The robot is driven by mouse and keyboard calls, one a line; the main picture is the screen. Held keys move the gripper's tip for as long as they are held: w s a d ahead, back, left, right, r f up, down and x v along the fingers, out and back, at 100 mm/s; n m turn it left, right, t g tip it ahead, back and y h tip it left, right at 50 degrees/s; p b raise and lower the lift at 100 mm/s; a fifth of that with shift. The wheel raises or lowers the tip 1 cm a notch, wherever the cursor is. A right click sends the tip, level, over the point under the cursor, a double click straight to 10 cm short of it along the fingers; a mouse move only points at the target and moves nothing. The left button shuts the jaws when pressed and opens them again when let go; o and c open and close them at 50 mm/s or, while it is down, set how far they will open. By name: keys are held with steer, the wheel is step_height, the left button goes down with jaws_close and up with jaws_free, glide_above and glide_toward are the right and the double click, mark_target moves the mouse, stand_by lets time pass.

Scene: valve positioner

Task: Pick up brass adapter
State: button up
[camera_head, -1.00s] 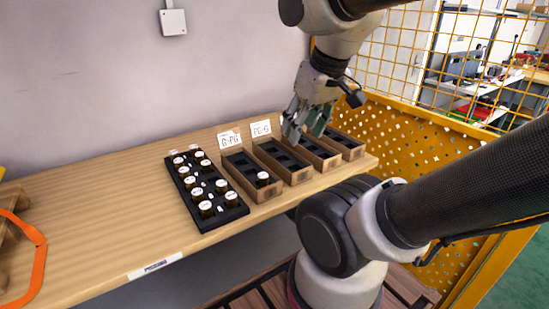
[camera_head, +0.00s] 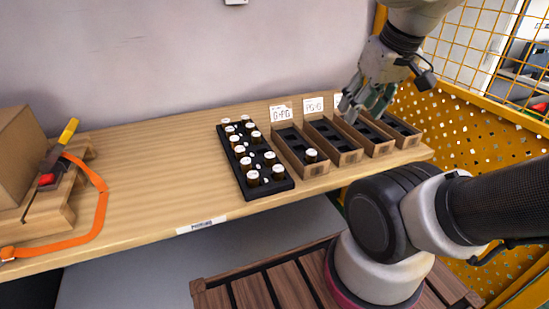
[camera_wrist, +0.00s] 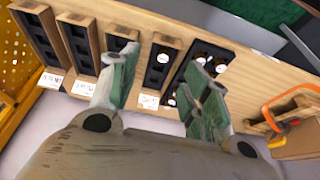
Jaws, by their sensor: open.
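No part is clearly recognisable as a brass adapter. Several small dark-brown or brassy cylinders with white tops, one of them (camera_head: 252,178), stand in a black tray (camera_head: 270,192) on the bench. One more white-topped piece (camera_head: 311,155) stands at the front of the leftmost wooden bin (camera_head: 311,171); it also shows in the wrist view (camera_wrist: 163,58). My gripper (camera_head: 361,112) hangs above the middle bins, right of the tray. In the wrist view my gripper (camera_wrist: 162,66) has its green fingers spread, with nothing between them. Its left finger partly covers a bin.
Several wooden bins with black inserts and label cards (camera_head: 281,113) stand right of the tray. The bench (camera_head: 165,170) is clear left of it, up to a wooden stand with an orange strap (camera_head: 100,205). A yellow mesh fence (camera_head: 440,115) closes the right side.

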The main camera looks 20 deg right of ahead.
steer(key=shift+o, duration=0.3)
steer(key=shift+a, duration=0.1)
steer(key=m+g, duration=0.4)
steer(key=m, duration=0.7)
glide_above(270, 155)
steer(key=f, duration=1.3)
steer(key=shift+s+d+f, duration=0.1)
steer(key=shift+s+d, duration=0.1)
steer(key=shift+s, duration=0.1)
steer(key=m, duration=0.3)
steer(key=shift+w+a, duration=0.15)
steer(key=shift+w, duration=0.1)
steer(key=shift+f+m, duration=0.1)
steer(key=shift+m, duration=0.3)
steer(key=f, duration=0.7)
steer(key=shift+w+f, duration=0.2)
steer(key=shift+f, duration=0.05)
steer(key=shift+c, duration=0.2)
